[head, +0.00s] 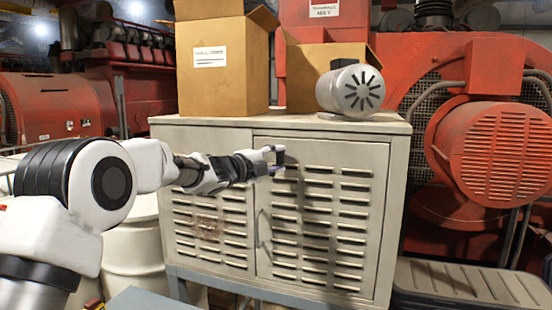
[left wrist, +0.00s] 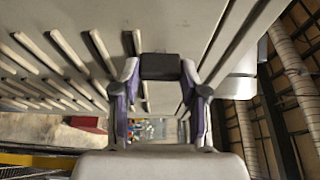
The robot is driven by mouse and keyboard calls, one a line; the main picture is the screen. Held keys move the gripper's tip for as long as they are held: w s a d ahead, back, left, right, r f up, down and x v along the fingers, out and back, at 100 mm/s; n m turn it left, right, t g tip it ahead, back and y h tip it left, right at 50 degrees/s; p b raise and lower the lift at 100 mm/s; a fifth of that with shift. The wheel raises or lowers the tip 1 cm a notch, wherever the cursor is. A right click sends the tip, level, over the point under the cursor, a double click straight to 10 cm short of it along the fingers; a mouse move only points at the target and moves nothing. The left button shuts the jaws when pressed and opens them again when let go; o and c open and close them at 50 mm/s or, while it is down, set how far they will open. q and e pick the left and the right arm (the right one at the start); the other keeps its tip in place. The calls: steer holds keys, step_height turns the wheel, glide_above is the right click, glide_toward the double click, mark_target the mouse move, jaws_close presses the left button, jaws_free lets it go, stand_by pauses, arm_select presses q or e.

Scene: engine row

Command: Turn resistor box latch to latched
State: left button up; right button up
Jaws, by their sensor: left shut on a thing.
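The resistor box (head: 322,150) is a beige metal cabinet with louvred doors, facing me in the head view. My left gripper (head: 272,161) is at the upper left part of its right-hand door. In the left wrist view, the two purple-and-grey fingers are on either side of a small dark block, which appears to be the latch (left wrist: 160,66). The gripper is shut on it. The fingers hide most of the latch in the head view, so I cannot tell its angle. My right gripper is in neither view.
Two open cardboard boxes (head: 222,70) and a grey round motor-like unit (head: 352,91) stand on the cabinet top. A thin door handle (head: 259,228) is below my gripper. Red machinery (head: 495,150) stands at the right, a white drum (head: 135,255) at the lower left.

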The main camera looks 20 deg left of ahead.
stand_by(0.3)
arm_select(q)
steer(key=o, duration=1.1)
steer(key=shift+o, duration=0.2)
steer(key=v, duration=1.2)
steer(key=shift+f, duration=0.1)
